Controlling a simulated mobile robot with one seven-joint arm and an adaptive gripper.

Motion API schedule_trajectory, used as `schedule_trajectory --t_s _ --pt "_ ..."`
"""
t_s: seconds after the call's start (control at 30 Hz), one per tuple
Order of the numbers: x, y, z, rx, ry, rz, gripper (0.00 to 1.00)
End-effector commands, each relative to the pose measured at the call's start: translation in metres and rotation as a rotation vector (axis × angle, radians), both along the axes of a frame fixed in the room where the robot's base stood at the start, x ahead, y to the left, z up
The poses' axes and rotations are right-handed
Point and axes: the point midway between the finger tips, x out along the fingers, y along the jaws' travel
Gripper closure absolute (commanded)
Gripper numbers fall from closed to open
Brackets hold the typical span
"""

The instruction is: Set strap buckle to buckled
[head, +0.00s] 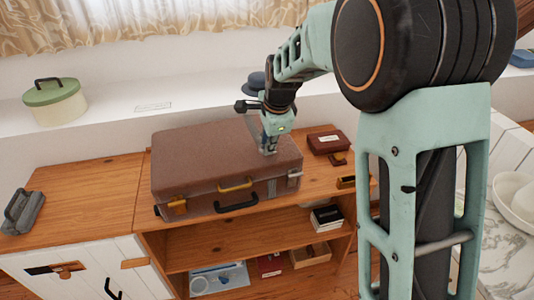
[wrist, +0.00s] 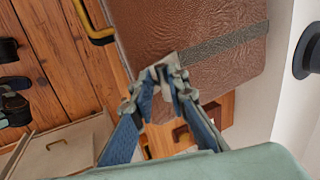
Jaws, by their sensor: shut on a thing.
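A brown suitcase (head: 205,160) lies flat and closed on the wooden cabinet top. A grey strap (head: 252,127) runs across its lid near the right end; a grey strip also shows on its front side. In the wrist view the strap (wrist: 225,42) runs over the brown lid (wrist: 190,20) to my fingertips. My gripper (head: 268,150) is above the right part of the lid, pointing down. In the wrist view my gripper (wrist: 162,78) is shut on a small pale piece at the strap's end, apparently the strap buckle (wrist: 160,68). The fingers hide most of it.
A green round box (head: 54,101) is on the ledge behind. The cabinet top at left (head: 90,190) is mostly clear.

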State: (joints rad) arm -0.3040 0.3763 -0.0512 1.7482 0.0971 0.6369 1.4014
Motion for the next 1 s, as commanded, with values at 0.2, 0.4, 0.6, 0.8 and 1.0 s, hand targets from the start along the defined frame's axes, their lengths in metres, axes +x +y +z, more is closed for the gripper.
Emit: schedule_trajectory --t_s 0.2,0.4,0.6,0.8,1.0 --pt "-0.001 0.000 -0.011 0.042 -0.116 0.002 1.00" --pt "-0.006 -0.002 -0.017 0.075 -0.203 0.002 1.00" --pt "-0.010 -0.003 -0.022 0.107 -0.285 0.002 1.00" --pt "-0.013 -0.004 -0.026 0.133 -0.357 0.002 1.00" --pt "-0.014 -0.004 -0.028 0.155 -0.411 0.003 1.00"
